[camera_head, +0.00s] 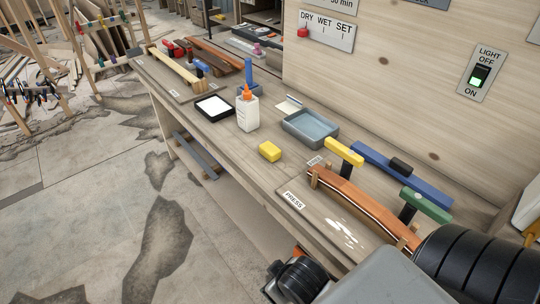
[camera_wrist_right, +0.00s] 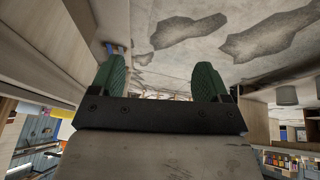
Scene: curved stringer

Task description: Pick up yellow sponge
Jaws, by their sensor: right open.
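The yellow sponge (camera_head: 270,151) is a small block lying on the wooden workbench (camera_head: 225,150), near its front edge, in the head view. Nothing is touching it. In the wrist view my right gripper (camera_wrist_right: 159,82) shows two green fingers spread wide apart with nothing between them. The sponge cannot be made out in the wrist view. Parts of my own arm fill the lower right of the head view, well apart from the sponge. My left gripper is not in view.
A grey tray (camera_head: 310,128), a white glue bottle (camera_head: 247,112) and a black-framed white pad (camera_head: 214,107) stand behind and left of the sponge. A curved wooden stringer (camera_head: 365,208) with yellow (camera_head: 344,151) and green (camera_head: 425,205) clamps lies to the right. Bench around the sponge is clear.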

